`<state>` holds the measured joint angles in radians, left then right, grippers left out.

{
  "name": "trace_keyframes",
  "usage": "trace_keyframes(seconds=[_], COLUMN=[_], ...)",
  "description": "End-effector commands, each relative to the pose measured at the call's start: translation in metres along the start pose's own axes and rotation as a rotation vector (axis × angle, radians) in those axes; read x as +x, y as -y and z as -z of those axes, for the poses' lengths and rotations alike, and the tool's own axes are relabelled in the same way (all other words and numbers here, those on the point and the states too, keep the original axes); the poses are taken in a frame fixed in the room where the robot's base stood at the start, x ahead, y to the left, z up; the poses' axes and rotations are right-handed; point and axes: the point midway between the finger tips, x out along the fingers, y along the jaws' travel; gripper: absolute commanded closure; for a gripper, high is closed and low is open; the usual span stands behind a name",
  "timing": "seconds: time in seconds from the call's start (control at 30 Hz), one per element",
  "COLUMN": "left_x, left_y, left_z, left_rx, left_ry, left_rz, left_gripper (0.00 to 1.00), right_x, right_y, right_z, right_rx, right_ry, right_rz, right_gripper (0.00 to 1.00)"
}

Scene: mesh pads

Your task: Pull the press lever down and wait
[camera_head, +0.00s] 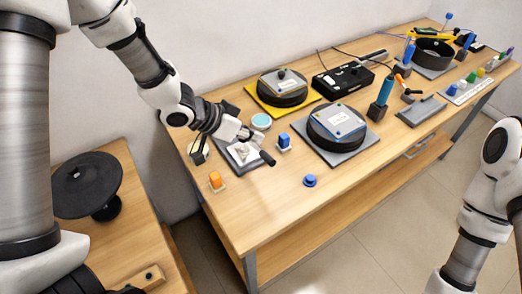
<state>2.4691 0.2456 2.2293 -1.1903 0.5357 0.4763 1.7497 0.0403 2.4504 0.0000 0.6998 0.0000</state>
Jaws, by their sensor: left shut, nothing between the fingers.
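My left gripper (246,137) reaches in from the upper left and is shut. It is over the left part of the wooden table, above a small grey plate (234,160) with a pale piece on it. A short black bar (267,158) shows just beyond the fingertips; I cannot tell whether it touches them or whether it is the press lever's handle. The gripper and wrist hide part of the plate and what stands behind it. My right arm shows at the right edge, over the floor; its gripper is out of view.
A round black pad with a grey top (336,124) sits on a grey plate right of the gripper. Another stands on a yellow plate (262,103). A blue block (284,140), an orange block (215,180) and a blue button (310,181) are nearby.

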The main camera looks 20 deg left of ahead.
Motion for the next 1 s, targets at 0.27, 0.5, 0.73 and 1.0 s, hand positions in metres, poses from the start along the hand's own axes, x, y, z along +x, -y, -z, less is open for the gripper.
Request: trace_keyframes(seconds=[0.27,0.5,0.73,1.0], left_x=[0.043,0.051,0.051,0.084], left_y=[-0.001,0.000,0.000,-0.001], left_z=[-0.021,-0.028,-0.029,-0.063], left_rx=[-0.003,0.000,-0.001,-0.001], left_ry=[0.002,0.000,0.000,0.004], left_rz=[-0.002,0.000,0.000,-0.001], left_gripper=[1.00,1.00,1.00,1.00], right_x=[-0.002,-0.003,-0.002,0.029], right_y=[0.000,0.000,0.000,0.000], right_z=[0.000,0.000,0.000,0.000], right_rx=[0.000,0.000,0.000,0.000], right_ry=[-0.001,-0.001,-0.001,-0.001], right_rz=[0.000,0.000,0.000,0.000], right_gripper=[0.45,0.45,0.45,0.45])
